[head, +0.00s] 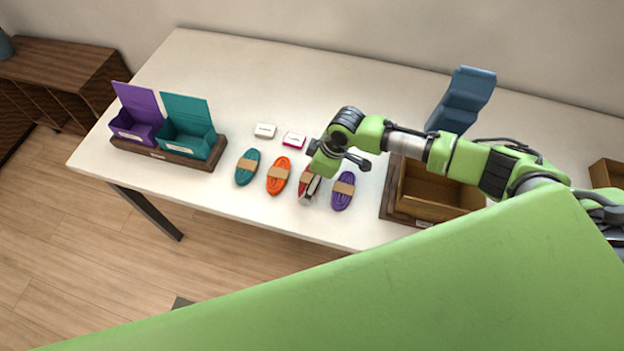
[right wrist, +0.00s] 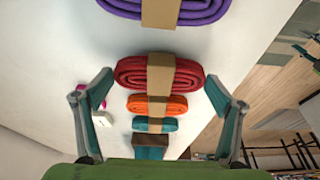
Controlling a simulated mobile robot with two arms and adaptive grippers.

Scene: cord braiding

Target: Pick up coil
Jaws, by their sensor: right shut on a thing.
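The red coil (head: 304,181) with a tan paper band lies in the row on the white table, partly hidden by my right gripper (head: 318,178). In the right wrist view the red coil (right wrist: 133,74) sits between the two fingers of my right gripper (right wrist: 160,84), which is shut on it. A teal coil (head: 246,167), an orange coil (head: 278,176) and a purple coil (head: 343,191) lie beside it. Whether the red coil is off the table is hard to tell. My left gripper is not in view.
Purple (head: 135,127) and teal (head: 187,142) open boxes stand on a wooden base at the left. White (head: 265,130) and pink (head: 294,140) small boxes lie behind the coils. A wooden tray (head: 432,207) and a blue stand (head: 466,100) are at the right.

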